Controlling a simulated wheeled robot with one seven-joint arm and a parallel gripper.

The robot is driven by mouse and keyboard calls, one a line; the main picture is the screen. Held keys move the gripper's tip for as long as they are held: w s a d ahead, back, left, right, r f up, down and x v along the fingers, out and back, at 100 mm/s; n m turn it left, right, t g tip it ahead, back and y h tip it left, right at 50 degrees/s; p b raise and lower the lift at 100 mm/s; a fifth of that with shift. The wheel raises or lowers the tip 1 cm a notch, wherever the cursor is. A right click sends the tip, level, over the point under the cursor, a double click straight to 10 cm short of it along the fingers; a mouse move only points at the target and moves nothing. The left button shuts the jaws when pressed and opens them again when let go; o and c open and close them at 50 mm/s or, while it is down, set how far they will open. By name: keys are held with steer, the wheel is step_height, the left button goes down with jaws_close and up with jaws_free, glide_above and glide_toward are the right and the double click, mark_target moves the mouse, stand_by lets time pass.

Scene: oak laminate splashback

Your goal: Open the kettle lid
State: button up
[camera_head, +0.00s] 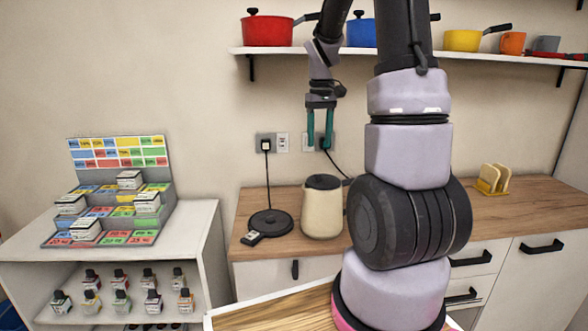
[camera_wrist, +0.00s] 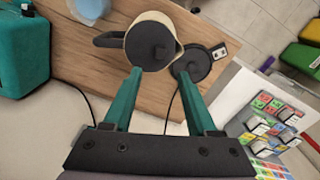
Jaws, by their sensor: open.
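The cream kettle (camera_head: 322,211) with a dark lid (camera_head: 322,182) stands upright on the wooden counter, and its lid looks closed. My gripper (camera_head: 320,143) hangs above the kettle, pointing down, with its two teal fingers apart and nothing between them. In the wrist view, the kettle lid (camera_wrist: 152,44) lies just beyond the gap between the open fingertips (camera_wrist: 160,72). The kettle's dark handle (camera_wrist: 109,40) points left there. In the head view the handle is mostly hidden behind my arm.
Wall sockets (camera_head: 273,143) with cables are behind. A shelf (camera_head: 400,53) with pots runs above. A toast rack (camera_head: 493,180) stands at right. Display shelves (camera_head: 110,225) stand left.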

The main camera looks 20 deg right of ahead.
mark_target(317, 175)
step_height(317, 175, down, 11)
steer(key=shift+w+r, duration=0.1)
stand_by(0.4)
jaws_close()
stand_by(1.4)
